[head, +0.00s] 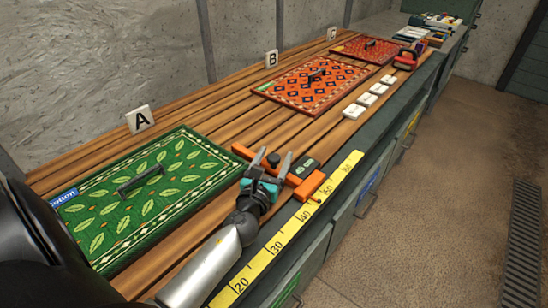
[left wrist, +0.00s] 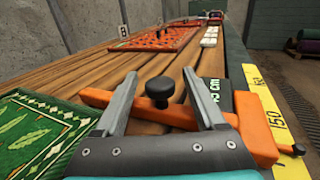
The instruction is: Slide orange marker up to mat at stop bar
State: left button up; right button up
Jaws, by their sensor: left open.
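The orange marker (head: 305,186) is a bar with a block over the yellow ruler (head: 285,232) and a black knob (head: 273,160). Its arm lies across the planks near the right end of the green leaf-patterned mat (head: 105,222); whether they touch I cannot tell. In the left wrist view the marker's block (left wrist: 258,130) is at the right and the mat (left wrist: 35,130) at lower left. My left gripper (head: 272,157) is open, its fingers on either side of the knob (left wrist: 160,88), with a gap visible. I cannot make out a separate stop bar. My right gripper is out of view.
Cards A (head: 140,119), B (head: 271,59) and C (head: 331,33) stand along the back. Two orange-red mats (head: 312,103) (head: 345,47) lie farther off. White blocks (head: 368,99) and a red clamp-like tool (head: 405,60) sit near the front edge.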

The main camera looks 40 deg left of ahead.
pick_arm(q)
jog(key=shift+s, duration=0.1)
jog(key=b+v, duration=0.1)
jog(key=v, duration=0.9)
jog(key=b+v, duration=0.1)
jog(key=v, duration=0.2)
jog(key=shift+s+d, duration=0.1)
jog(key=shift+s, duration=0.1)
jog(key=shift+s+d+b, duration=0.15)
jog(key=shift+s+b, duration=0.2)
jog(key=shift+s+d, duration=0.1)
jog(key=shift+s, duration=0.3)
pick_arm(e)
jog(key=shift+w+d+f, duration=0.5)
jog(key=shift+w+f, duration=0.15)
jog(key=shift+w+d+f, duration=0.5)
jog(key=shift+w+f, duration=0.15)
pick_arm(q)
jog(key=shift+r, duration=0.1)
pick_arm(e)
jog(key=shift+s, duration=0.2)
